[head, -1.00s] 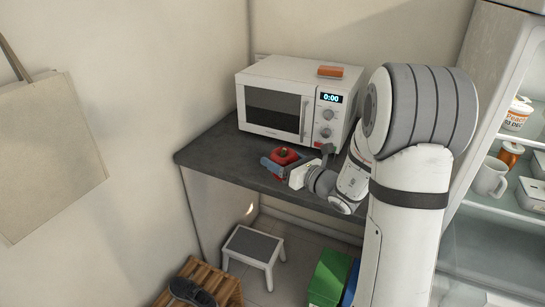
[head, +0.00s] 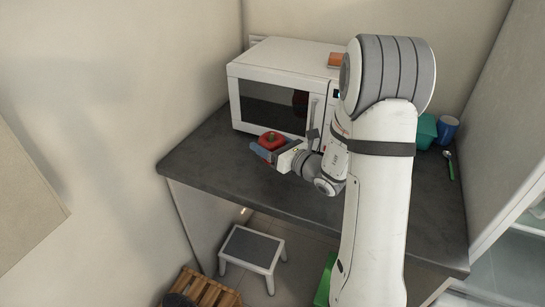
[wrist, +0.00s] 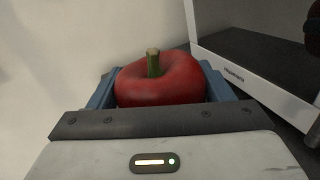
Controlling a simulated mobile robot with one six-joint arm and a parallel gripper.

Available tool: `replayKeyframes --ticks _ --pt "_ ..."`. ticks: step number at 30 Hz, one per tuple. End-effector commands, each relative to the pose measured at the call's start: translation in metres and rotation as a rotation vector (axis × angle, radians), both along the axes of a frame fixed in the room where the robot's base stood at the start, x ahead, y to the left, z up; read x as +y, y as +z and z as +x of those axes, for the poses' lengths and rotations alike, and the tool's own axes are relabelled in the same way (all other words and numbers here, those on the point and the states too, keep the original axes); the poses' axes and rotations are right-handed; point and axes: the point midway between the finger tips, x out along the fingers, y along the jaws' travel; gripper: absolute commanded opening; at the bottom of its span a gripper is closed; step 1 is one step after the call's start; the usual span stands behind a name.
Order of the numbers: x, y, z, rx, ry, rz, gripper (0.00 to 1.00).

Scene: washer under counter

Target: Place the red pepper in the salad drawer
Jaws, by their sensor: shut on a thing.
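The red pepper (head: 271,140) has a green stem and sits upright between the blue fingers of my gripper (head: 265,147). In the wrist view the pepper (wrist: 160,82) fills the space between the two fingers, and my gripper (wrist: 160,90) is shut on it. It is held over the dark counter, in front of the microwave; its height above the counter is hard to tell. No salad drawer can be made out. Part of a pale appliance interior (head: 520,240) shows at the right edge.
A white microwave (head: 245,80) stands at the back of the counter (head: 225,165), with an orange block (head: 336,60) on top. A blue cup (head: 447,129), a teal container (head: 426,130) and a green-handled utensil (head: 450,168) lie at the right. A step stool (head: 252,246) and a wooden crate (head: 212,292) stand below.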

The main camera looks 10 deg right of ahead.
Motion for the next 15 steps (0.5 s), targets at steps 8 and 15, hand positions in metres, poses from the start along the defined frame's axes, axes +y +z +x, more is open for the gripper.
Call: replayKeyframes --ticks 8,15 --pt "-0.001 -0.03 0.0 0.002 -0.002 0.002 0.49" --pt "-0.002 -0.049 0.0 -0.003 -0.002 0.0 0.49"
